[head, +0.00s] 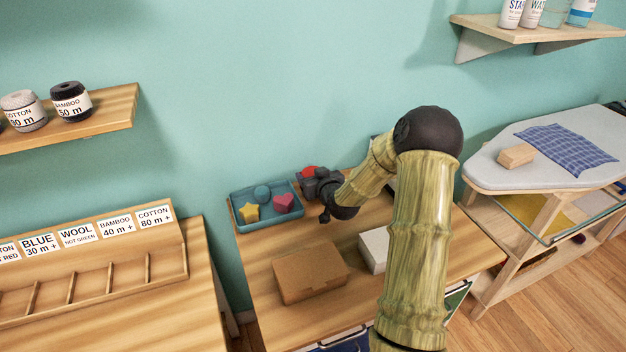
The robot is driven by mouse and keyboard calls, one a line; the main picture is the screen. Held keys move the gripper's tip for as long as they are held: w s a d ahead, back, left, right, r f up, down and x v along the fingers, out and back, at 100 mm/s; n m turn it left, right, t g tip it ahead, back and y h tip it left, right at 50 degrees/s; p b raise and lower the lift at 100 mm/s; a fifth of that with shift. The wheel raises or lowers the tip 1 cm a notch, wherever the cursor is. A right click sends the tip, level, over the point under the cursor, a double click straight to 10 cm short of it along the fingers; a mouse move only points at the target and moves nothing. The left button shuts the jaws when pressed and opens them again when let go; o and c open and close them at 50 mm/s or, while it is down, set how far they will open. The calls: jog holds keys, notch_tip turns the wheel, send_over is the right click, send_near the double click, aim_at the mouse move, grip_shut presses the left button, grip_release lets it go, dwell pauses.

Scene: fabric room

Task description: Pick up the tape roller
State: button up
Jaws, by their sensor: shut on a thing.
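My gripper (324,188) is over the back of the wooden table, just right of the blue tray. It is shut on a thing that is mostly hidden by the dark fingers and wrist. A small red part (308,171) shows just behind the fingers; it looks like part of the tape roller, but its full shape is hidden. I cannot tell whether it is clear of the tabletop.
A blue tray (246,224) holds a yellow star, a blue round piece and a pink heart. A brown cardboard box (310,271) and a white box (374,248) stand in front. A sorting rack is left, an ironing board (548,172) right.

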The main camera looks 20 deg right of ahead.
notch_tip(320, 180, up, 10)
jog(key=shift+p, duration=0.3)
jog(key=shift+s, duration=0.1)
dwell(0.6)
